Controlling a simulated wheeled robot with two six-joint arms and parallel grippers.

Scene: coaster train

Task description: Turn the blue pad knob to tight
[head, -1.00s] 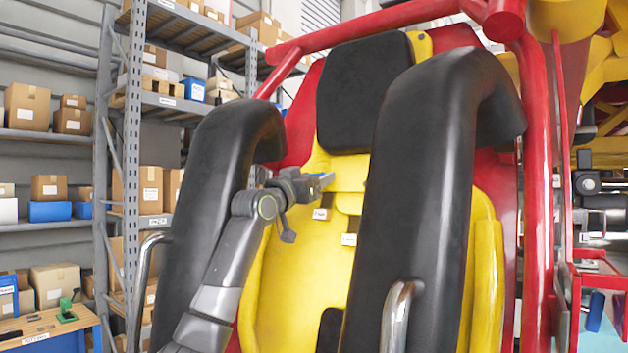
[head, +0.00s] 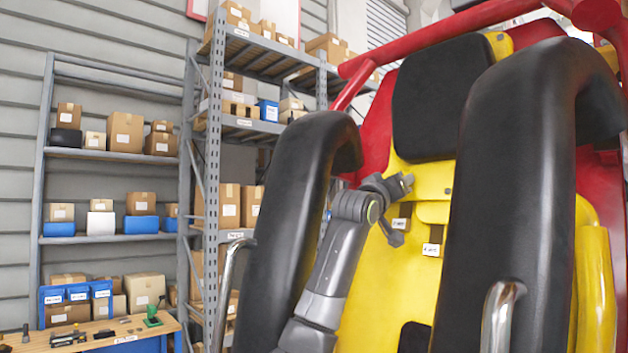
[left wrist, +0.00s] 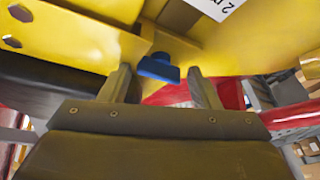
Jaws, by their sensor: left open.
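The blue knob (left wrist: 158,70) shows in the left wrist view, under a yellow bracket (left wrist: 100,35) of the seat. My left gripper (left wrist: 160,80) is open, with one finger on each side of the knob and visible gaps between. I cannot tell how deep the knob sits between the fingers. In the head view, my left gripper (head: 405,183) is in front of the yellow seat back, below the black head pad (head: 440,98). The knob cannot be made out there. My right gripper is not in view.
Two thick black shoulder restraints (head: 300,230) (head: 515,180) stand on either side of my left arm. Small white tags (head: 432,249) hang on the yellow seat. Grey shelving (head: 212,150) with boxes and a workbench (head: 110,335) stand at the left.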

